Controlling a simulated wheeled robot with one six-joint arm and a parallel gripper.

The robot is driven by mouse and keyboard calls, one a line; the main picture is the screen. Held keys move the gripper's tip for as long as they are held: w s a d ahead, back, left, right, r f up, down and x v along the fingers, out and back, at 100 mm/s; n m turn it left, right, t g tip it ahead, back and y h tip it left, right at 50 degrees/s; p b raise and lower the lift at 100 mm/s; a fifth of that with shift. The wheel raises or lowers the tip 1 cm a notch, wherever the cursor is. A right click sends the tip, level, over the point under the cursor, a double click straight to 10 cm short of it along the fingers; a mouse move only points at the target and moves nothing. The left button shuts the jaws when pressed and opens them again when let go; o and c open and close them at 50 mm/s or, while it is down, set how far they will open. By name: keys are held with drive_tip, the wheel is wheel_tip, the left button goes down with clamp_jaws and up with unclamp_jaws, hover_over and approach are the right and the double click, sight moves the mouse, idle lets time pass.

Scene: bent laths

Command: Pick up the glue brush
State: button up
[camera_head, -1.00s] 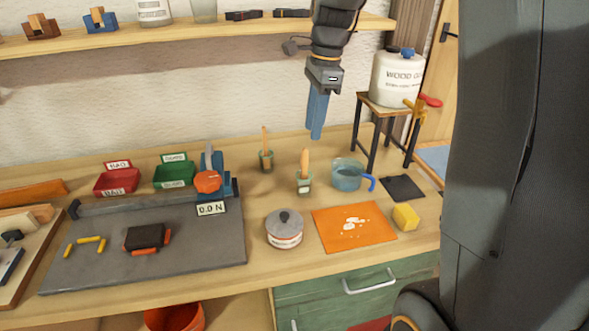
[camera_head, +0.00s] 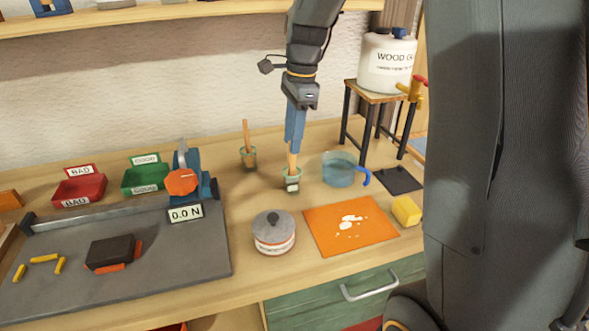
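Two wooden-handled brushes stand in small green-rimmed glass jars; I cannot tell which is the glue brush. The front brush (camera_head: 292,161) leans slightly in the front jar (camera_head: 292,182), which has a white label. The back brush (camera_head: 246,134) stands in the back jar (camera_head: 248,159). My gripper (camera_head: 293,147) points down with its blue fingers at the top of the front brush's handle, overlapping it in this view. The fingers are seen edge-on, so their gap and any hold on the handle are hidden.
A blue-handled water jug (camera_head: 339,170) stands close right of the front jar. A lidded pot (camera_head: 273,232), an orange mat (camera_head: 325,238) and a yellow sponge (camera_head: 406,211) lie nearer. A stool (camera_head: 370,92) bears a wood glue container (camera_head: 386,64). A test rig (camera_head: 186,184) stands left.

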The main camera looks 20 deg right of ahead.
sight(289, 167)
drive_tip(key=f, duration=0.1)
drive_tip(key=f+p, duration=0.1)
drive_tip(key=s+a+f, duration=0.1)
drive_tip(key=f, duration=0.1)
drive_tip(key=shift+f+p, duration=0.1)
drive_tip(key=shift+p, duration=0.2)
drive_tip(key=shift+w+f, duration=0.1)
drive_tip(key=shift+f, duration=0.45)
clamp_jaws()
